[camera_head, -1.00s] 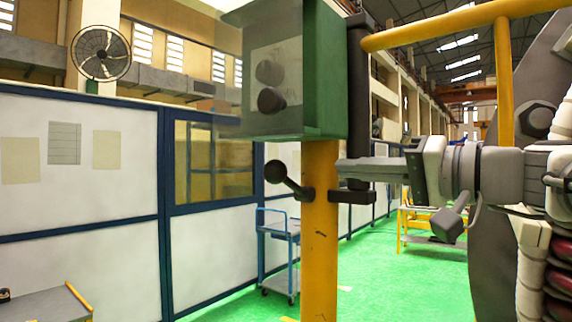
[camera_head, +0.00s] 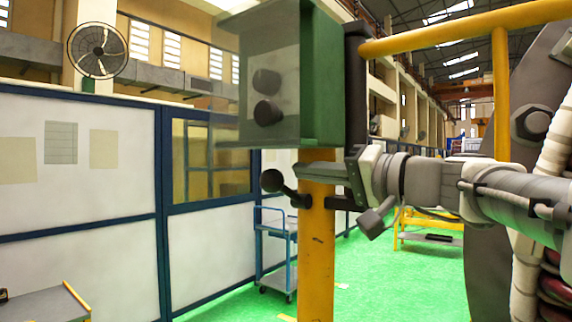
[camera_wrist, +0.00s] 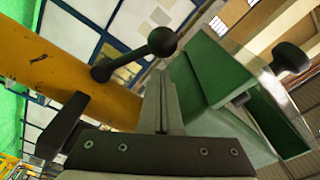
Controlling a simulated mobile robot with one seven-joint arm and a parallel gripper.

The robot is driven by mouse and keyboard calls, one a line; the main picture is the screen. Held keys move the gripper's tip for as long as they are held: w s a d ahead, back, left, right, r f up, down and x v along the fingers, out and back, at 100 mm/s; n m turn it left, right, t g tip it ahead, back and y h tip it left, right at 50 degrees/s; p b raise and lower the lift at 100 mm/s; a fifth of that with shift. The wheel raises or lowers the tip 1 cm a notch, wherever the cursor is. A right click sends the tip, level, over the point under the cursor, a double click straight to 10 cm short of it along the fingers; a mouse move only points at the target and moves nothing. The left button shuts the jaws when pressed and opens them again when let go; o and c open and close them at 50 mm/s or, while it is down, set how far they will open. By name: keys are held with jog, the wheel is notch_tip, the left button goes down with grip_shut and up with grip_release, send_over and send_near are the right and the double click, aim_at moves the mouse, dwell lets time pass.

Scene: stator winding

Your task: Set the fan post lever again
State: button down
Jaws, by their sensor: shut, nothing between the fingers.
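The lever (camera_head: 272,181), a dark arm with a round ball end, sticks out to the left from the yellow post (camera_head: 317,250), below a green box. In the wrist view the lever's ball (camera_wrist: 162,41) is just beyond my fingertips, and its pivot sits against the yellow post (camera_wrist: 60,72). My gripper (camera_wrist: 161,74) is shut and empty, with a small visible gap to the ball in that view.
The green box (camera_head: 322,80) with dark knobs sits on top of the post and also shows close right of my fingers in the wrist view (camera_wrist: 215,75). A yellow rail (camera_head: 450,27) runs above my arm. A blue trolley (camera_head: 276,240) stands behind. Green floor is open beyond.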

jog(key=shift+x, duration=1.05)
jog(key=shift+f, duration=0.1)
jog(key=shift+s+a+f+n+b, duration=0.15)
jog(key=shift+n+b, duration=0.15)
jog(key=shift+b, duration=0.5)
